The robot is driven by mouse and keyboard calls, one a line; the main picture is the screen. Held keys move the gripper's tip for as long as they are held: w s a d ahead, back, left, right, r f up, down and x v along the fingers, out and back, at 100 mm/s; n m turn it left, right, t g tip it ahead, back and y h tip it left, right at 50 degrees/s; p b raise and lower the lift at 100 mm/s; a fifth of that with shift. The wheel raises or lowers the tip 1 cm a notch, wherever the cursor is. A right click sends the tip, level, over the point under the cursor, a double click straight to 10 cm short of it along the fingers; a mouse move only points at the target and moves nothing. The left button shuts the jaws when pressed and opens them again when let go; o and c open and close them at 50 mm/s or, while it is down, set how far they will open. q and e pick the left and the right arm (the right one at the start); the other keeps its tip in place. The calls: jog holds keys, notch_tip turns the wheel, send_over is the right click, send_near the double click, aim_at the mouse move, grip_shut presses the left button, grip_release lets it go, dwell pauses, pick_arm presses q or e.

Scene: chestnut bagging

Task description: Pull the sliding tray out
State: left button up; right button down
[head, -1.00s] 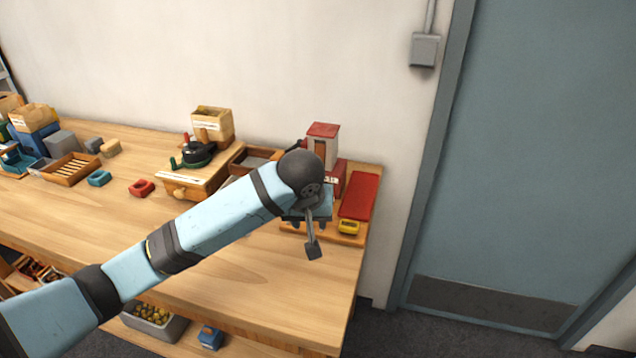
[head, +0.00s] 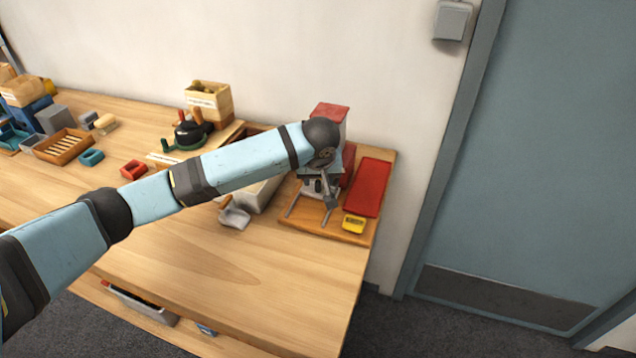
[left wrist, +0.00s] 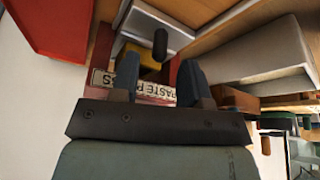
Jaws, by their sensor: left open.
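The paste press, with a red top (head: 330,113), stands at the back of a wooden board at the table's right end. My left gripper (head: 318,186) is in front of it, low over the board, and partly covers it. In the left wrist view the gripper's two fingers (left wrist: 158,66) are apart, with the inverted press label (left wrist: 135,85) showing between them. A grey metal tray (left wrist: 138,22) with a dark knob (left wrist: 160,44) lies just beyond the fingertips. I cannot tell whether the fingers touch the knob. My right gripper is not in view.
A red flat tray (head: 370,187) and a yellow block (head: 354,223) lie right of the press. A pale scoop (head: 234,217) and a light bin (head: 262,193) are to its left. The front of the table (head: 250,270) is clear.

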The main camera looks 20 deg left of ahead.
aim_at(318, 181)
pick_arm(q)
jog(key=shift+x, duration=1.65)
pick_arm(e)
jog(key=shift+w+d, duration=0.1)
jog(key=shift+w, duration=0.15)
